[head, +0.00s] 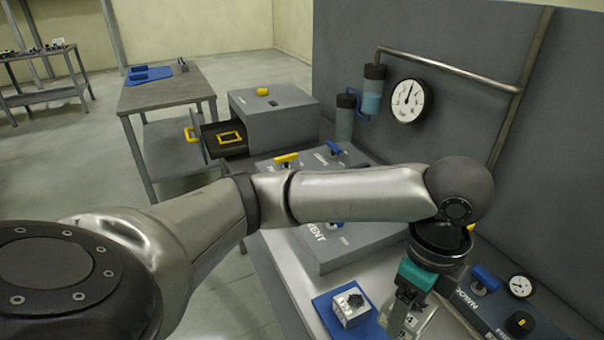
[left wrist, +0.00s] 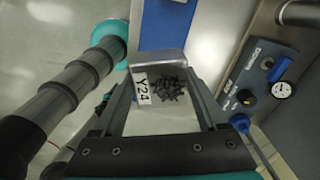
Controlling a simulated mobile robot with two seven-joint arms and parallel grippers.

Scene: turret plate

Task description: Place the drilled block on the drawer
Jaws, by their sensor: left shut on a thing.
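My left gripper (head: 402,308) is low at the right of the head view, beyond the blue mat's right edge. It is shut on a grey block (left wrist: 165,62), which I take to be the drilled block. In the left wrist view this block sits between the fingers, with a white label reading Y24 and a dark, clustered pattern on its face; any holes are not clear. The drawer (head: 212,148) is dark and pulled out of a grey cabinet (head: 285,123), with a yellow handle (head: 191,134) and a yellow frame (head: 230,138) in it. My right gripper is not seen.
A second light block (head: 350,312) with a dark top stands on a blue mat (head: 326,309). A grey panel box (head: 325,254) with levers lies between gripper and drawer. A control panel with a blue lever (head: 485,277) and gauge (head: 520,286) is at right. A side table (head: 165,95) stands behind.

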